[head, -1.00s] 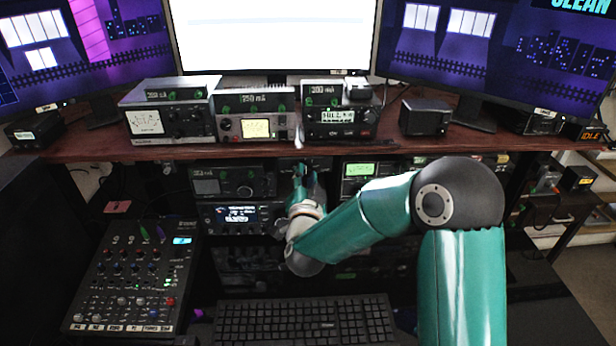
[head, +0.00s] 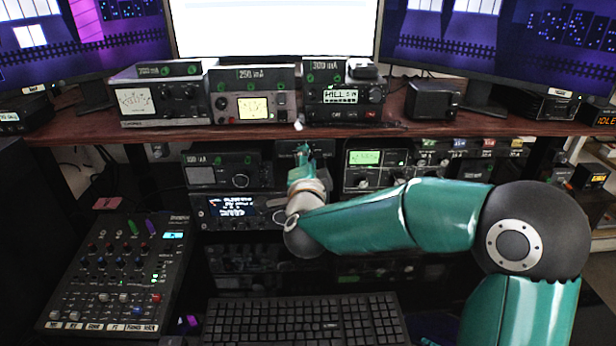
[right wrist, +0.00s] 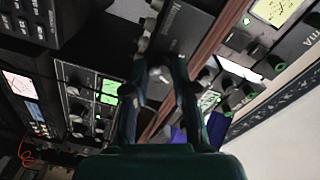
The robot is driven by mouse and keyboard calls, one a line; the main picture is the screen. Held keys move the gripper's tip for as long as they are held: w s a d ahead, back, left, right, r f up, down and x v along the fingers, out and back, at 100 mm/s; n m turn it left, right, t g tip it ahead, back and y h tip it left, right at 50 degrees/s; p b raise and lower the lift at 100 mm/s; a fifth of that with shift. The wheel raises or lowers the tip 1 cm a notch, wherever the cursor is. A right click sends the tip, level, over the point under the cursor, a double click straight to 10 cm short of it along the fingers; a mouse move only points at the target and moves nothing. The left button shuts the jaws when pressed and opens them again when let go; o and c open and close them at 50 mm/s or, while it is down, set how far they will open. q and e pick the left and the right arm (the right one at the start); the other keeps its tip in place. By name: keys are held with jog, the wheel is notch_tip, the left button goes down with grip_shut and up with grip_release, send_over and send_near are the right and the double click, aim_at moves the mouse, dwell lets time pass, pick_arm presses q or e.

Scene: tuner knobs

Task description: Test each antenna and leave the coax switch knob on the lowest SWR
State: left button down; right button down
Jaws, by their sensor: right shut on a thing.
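My right gripper (head: 304,152) is at the front of a small dark box (head: 287,147) under the shelf. In the right wrist view the two fingers (right wrist: 160,72) close together on a knob at the face of this box (right wrist: 178,28); the fingers mostly hide the knob and its pointer. Right of the box in the head view is a unit with a green lit display (head: 365,157) and knobs; the display is too small to read. In the right wrist view a white-lit meter with a red needle (right wrist: 20,86) shows at the left. My left gripper is not in view.
Several radios and meters, such as one with a yellow dial (head: 254,107), stand on the brown shelf (head: 240,134) just above my gripper. A radio (head: 228,170) is close on the left.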

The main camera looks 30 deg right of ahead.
jog(key=shift+f+m+b, duration=0.3)
jog(key=shift+m+b, duration=0.9)
jog(key=shift+b, duration=0.15)
jog(key=c, duration=1.1)
grip_release()
jog(key=shift+s, duration=0.1)
jog(key=shift+o, duration=0.9)
jog(key=shift+r, duration=0.2)
jog(key=v, duration=1.2)
